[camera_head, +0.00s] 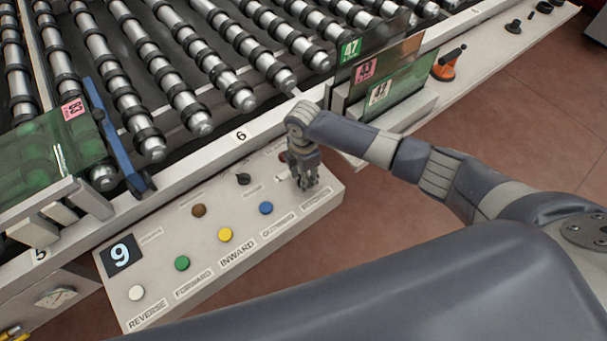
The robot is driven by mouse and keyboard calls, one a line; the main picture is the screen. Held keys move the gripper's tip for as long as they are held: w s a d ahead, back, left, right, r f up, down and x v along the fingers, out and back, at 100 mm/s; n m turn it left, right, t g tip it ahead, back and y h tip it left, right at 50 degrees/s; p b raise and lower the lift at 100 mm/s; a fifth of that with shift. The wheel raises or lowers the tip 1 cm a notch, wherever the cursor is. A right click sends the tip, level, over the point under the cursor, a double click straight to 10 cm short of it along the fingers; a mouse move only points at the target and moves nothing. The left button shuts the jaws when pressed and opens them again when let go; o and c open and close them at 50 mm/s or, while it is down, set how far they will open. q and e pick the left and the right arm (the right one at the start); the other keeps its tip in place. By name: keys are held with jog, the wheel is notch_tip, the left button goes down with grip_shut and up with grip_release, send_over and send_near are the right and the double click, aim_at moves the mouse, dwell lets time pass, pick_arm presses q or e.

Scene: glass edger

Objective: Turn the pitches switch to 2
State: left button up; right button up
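The control panel (203,268) is a pale box with a row of labelled buttons and knobs along the conveyor. A label at its right end, hard to read but apparently PITCHES (315,197), lies just below my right gripper (305,187). My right gripper points down over this end of the panel, with its fingertips at or just above the surface. It covers the spot above that label, so the pitches switch is hidden and its setting cannot be read. I cannot tell whether the fingers are open or closed on the switch. My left gripper is not in view.
A black knob (243,179) and brown, blue, yellow, green and white buttons sit left of my gripper. Glass sheets (397,92) stand in a rack behind my wrist. A conveyor with rollers (170,85) fills the upper left. Floor lies open at the right.

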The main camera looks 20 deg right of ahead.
jog(key=shift+n, duration=0.6)
jog(key=o, duration=1.1)
jog(key=shift+c, duration=0.2)
jog(key=shift+r, duration=0.3)
notch_tip(320, 180, up, 11)
jog(key=shift+r, duration=0.2)
